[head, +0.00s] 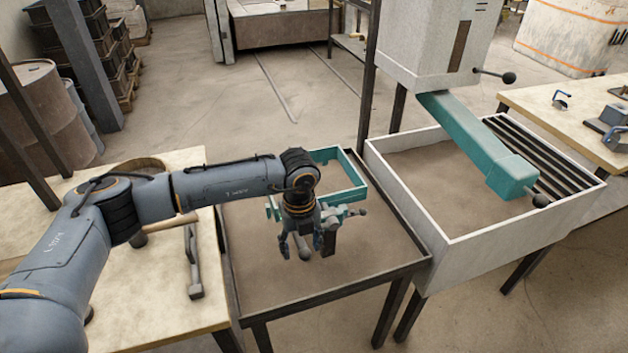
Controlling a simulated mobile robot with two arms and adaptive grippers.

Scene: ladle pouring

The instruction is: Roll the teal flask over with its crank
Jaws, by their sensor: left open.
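The teal flask (350,187) is an open rectangular frame over the brown-topped, dark-edged table in the middle. My left arm and wrist hide its left and near parts. My right gripper is out of view.
A white-walled sand bin (450,238) stands at the right, under a pale machine with a teal arm (475,140). A wooden table (170,275) at the left holds a grey metal tool (193,262). The brown table's front (300,285) is clear.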

